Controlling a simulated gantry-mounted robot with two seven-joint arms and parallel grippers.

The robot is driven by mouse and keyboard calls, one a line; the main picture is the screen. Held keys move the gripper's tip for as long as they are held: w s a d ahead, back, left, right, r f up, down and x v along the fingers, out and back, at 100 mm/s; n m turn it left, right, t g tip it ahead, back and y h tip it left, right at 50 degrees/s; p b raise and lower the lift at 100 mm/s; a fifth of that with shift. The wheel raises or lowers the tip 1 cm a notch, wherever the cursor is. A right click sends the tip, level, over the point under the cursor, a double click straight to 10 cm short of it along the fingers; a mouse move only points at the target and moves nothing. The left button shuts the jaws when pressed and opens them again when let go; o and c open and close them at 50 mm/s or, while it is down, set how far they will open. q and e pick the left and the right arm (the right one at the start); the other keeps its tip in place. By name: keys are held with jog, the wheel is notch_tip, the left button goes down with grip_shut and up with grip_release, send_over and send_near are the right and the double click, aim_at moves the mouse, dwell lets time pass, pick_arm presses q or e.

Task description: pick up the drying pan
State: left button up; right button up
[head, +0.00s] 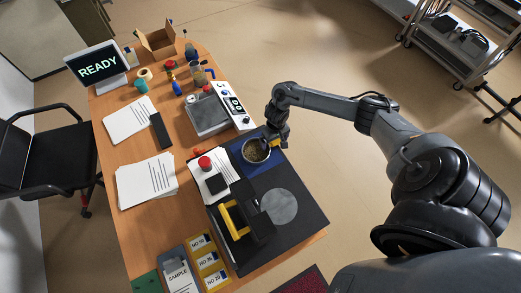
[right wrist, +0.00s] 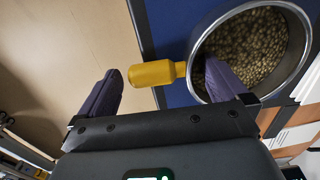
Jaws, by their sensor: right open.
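The drying pan (head: 246,155) is a round metal pan of brownish granules on a blue area of the dark mat. In the right wrist view the pan (right wrist: 302,52) fills the upper right, and its short yellow handle (right wrist: 152,73) points left. My right gripper (head: 275,138) is beside the pan's far right side. In the right wrist view my right gripper (right wrist: 160,70) is open, with one dark finger on each side of the handle. The right finger overlaps the granules in the picture. Neither finger visibly grips the handle. My left gripper is not in view.
A grey instrument (head: 207,115) and a control panel (head: 237,107) stand behind the pan. A red button (head: 205,162) and a black device with a yellow handle (head: 235,218) are to its left and front. Free floor lies right of the table.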

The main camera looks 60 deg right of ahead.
jog(key=c, duration=1.3)
jog(key=shift+c, duration=0.3)
jog(key=shift+r, duration=0.15)
jog(key=shift+r, duration=0.5)
jog(key=r, duration=0.3)
jog(key=shift+s+a+r+p, duration=0.25)
jog(key=shift+s+p, duration=0.05)
jog(key=shift+p, duration=0.05)
jog(key=s+a+r+p, duration=0.1)
jog(key=s+a+r, duration=0.5)
jog(key=s+a, duration=0.1)
jog(key=shift+s+a+r, duration=0.15)
jog(key=shift+s, duration=0.4)
